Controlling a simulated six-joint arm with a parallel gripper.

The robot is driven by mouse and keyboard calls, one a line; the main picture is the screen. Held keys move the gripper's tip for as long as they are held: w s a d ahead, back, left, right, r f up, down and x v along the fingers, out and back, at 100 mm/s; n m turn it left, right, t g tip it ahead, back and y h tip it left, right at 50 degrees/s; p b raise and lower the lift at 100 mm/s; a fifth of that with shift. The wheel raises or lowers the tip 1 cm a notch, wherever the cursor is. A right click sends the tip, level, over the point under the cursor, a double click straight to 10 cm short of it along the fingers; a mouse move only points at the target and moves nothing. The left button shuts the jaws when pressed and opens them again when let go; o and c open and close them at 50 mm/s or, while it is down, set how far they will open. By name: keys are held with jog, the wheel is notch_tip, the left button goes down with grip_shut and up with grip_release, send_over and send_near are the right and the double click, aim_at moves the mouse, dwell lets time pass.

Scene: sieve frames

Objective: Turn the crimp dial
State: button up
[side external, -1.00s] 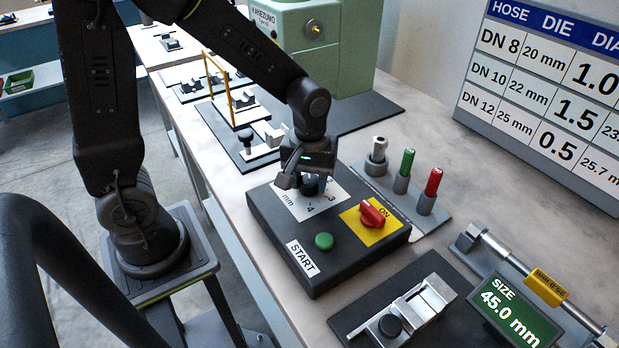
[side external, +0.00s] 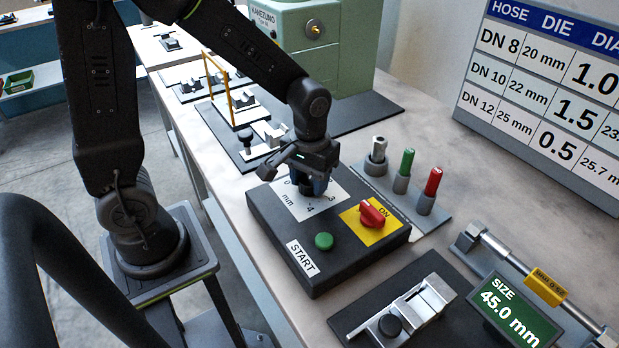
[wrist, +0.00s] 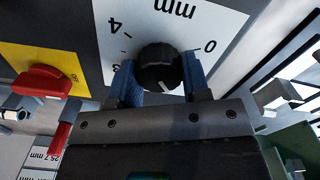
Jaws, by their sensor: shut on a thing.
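The crimp dial (wrist: 160,68) is a round black knob on a white scale plate (side external: 291,207) marked in mm, with 0, 3 and 4 showing. The plate is on the dark control box (side external: 345,265). My gripper (wrist: 160,85) is shut on the dial, with a blue-lined finger on each side of it in the wrist view. In the side view my gripper (side external: 312,188) points down over the plate and mostly hides the dial. The dial's pointer mark is hard to make out.
A red switch (side external: 373,213) on a yellow ON plate and a green START button (side external: 324,241) share the box. Grey, green and red pegs (side external: 403,172) stand behind it. A display (side external: 515,311) reads 45.0 mm. A dark mat with a metal fixture (side external: 416,307) lies in front.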

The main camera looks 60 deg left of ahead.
aim_at(310, 179)
jog(key=shift+m, duration=0.7)
jog(key=o, duration=0.9)
jog(key=shift+o, duration=0.2)
notch_tip(310, 179, up, 14)
jog(key=s+m+t, duration=0.3)
jog(key=s+t, duration=0.2)
jog(key=s, duration=0.5)
jog(key=shift+s+a+r+t, duration=0.15)
jog(key=shift+a+r+t, duration=0.15)
jog(key=shift+r, duration=0.15)
